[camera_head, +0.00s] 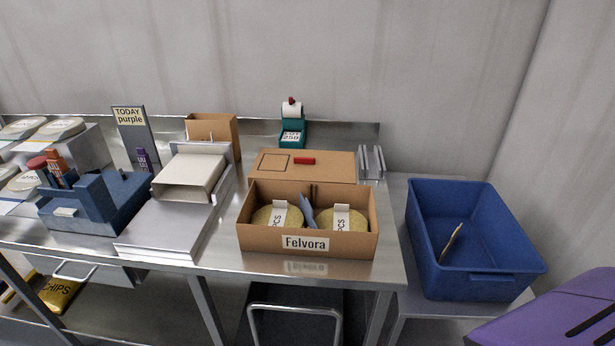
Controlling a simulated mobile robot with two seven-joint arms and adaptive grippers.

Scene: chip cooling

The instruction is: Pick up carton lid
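The carton lid (335,168) is a flat brown board with a small red grip (304,161) on top and a dark square outline on its left part. It lies directly behind the open brown carton (262,239) labelled Felvora; its front edge is partly hidden by the carton's back wall. The carton holds two round yellowish packs with white labels, with a blue-grey piece between them. Neither of my grippers shows in the head view.
A teal label dispenser (291,138) stands behind the lid, and metal rails (371,162) are at its right. A metal device (165,218) and blue caddy (126,190) are left. A blue bin (425,240) stands right. A bare steel strip fronts the carton.

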